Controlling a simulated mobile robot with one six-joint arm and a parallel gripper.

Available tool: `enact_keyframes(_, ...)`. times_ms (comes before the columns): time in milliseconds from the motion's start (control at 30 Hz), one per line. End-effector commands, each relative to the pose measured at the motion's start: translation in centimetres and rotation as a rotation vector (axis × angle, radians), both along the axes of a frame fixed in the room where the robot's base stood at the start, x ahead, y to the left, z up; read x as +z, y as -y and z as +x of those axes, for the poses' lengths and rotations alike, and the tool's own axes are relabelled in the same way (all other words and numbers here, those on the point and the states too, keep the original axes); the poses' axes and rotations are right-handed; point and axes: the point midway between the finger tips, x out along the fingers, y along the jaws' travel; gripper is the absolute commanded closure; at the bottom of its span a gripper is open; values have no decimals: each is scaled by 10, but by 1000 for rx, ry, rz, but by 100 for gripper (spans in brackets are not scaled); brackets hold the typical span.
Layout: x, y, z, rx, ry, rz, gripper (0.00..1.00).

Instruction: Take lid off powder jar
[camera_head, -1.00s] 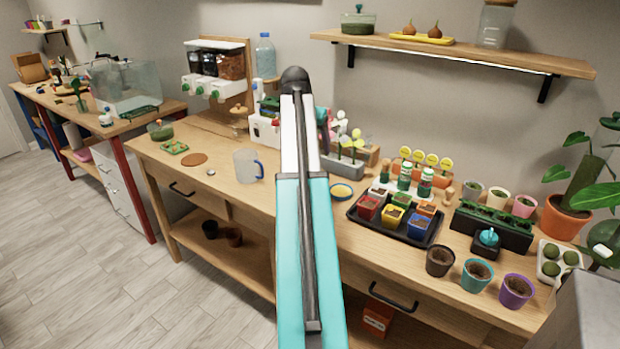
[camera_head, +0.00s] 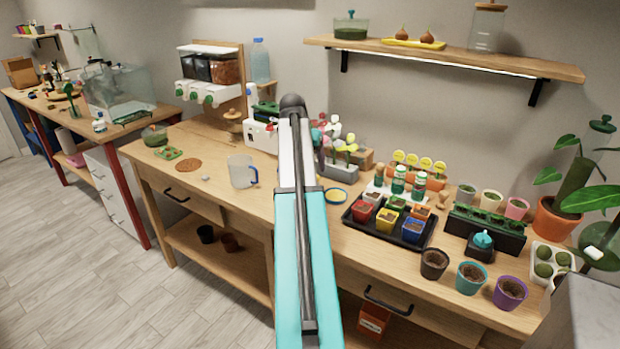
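No jar is labelled as powder. A small dark square pot with a teal knobbed lid (camera_head: 482,241) stands at the right of the workbench, lid on; I cannot tell whether it is the powder jar. A clear jar with a wooden lid (camera_head: 487,27) stands on the wall shelf. My white and teal arm rises through the middle of the view and covers part of the bench. My gripper is not seen.
A black tray of coloured pots (camera_head: 375,238) stands left of the teal-lidded pot, with a dark planter (camera_head: 485,228) behind it. Brown, teal and purple pots line the front edge. A clear jug (camera_head: 241,171) stands left of my arm, with some bare bench around it.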

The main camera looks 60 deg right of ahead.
Motion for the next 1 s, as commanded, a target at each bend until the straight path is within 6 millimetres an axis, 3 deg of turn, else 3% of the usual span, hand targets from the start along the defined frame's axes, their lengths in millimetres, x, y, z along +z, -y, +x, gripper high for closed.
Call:
enact_keyframes(200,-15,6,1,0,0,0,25)
enact_keyframes(667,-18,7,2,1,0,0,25)
enact_keyframes(1000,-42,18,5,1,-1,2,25)
